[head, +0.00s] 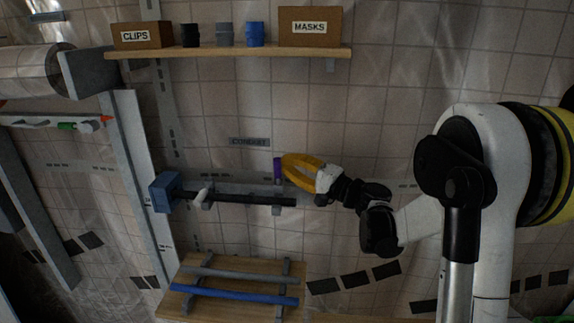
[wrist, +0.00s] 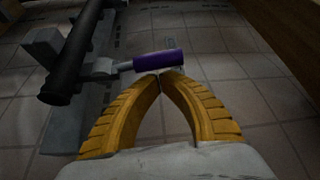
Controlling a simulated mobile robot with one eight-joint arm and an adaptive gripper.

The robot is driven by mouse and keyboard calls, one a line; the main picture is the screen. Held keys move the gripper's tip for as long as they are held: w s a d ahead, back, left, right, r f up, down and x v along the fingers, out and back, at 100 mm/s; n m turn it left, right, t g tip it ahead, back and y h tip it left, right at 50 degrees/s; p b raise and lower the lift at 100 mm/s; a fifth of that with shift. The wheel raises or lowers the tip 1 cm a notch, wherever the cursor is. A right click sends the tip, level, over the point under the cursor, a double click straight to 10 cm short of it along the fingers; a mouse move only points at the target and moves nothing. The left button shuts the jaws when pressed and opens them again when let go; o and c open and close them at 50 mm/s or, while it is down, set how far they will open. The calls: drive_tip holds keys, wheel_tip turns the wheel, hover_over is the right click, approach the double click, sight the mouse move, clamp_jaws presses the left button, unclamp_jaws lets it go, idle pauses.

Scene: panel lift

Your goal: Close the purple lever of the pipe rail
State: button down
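The purple lever (head: 278,168) stands upright by the right part of the black pipe (head: 245,198) on the wall rail. In the wrist view the purple lever (wrist: 158,60) lies across, just beyond my fingertips, on a grey arm that reaches left toward the black pipe (wrist: 72,65). My yellow gripper (head: 285,164) is at the lever's right side. In the wrist view the tips of my gripper (wrist: 161,75) meet, right against or very close to the lever's near side. Nothing shows clamped between them; I cannot tell if they touch it.
A white lever (head: 201,195) and a blue end block (head: 165,192) are at the pipe's left. A shelf (head: 225,52) with boxes and cups is above. A wooden board (head: 190,268) with grey and blue bars is below.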

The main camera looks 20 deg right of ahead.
drive_tip(key=shift+s+a+n+t+y+b, duration=0.25)
drive_tip(key=shift+s+n+y+b, duration=0.25)
drive_tip(key=shift+n+b, duration=0.4)
drive_tip(key=shift+s+a+f+n+y+b, duration=0.15)
drive_tip(key=shift+s+n+y+b, duration=0.15)
drive_tip(key=shift+n+b, duration=0.3)
drive_tip(key=shift+s+a+f+n+y+b, duration=0.1)
drive_tip(key=shift+s+n+y+b, duration=0.15)
drive_tip(key=shift+n+b, duration=0.3)
drive_tip(key=s+a+f+n+g+y+b, duration=0.1)
drive_tip(key=n+y+b, duration=0.3)
drive_tip(key=n, duration=0.4)
drive_tip(key=s+a+f+n+g+y+b, duration=0.1)
drive_tip(key=s+f+n+g+y+b, duration=0.2)
drive_tip(key=n, duration=0.5)
drive_tip(key=shift+s+g+y+b, duration=0.65)
drive_tip(key=shift+g+b, duration=0.1)
drive_tip(key=shift+b, duration=0.1)
drive_tip(key=shift+f+n, duration=0.2)
drive_tip(key=shift+n, duration=0.05)
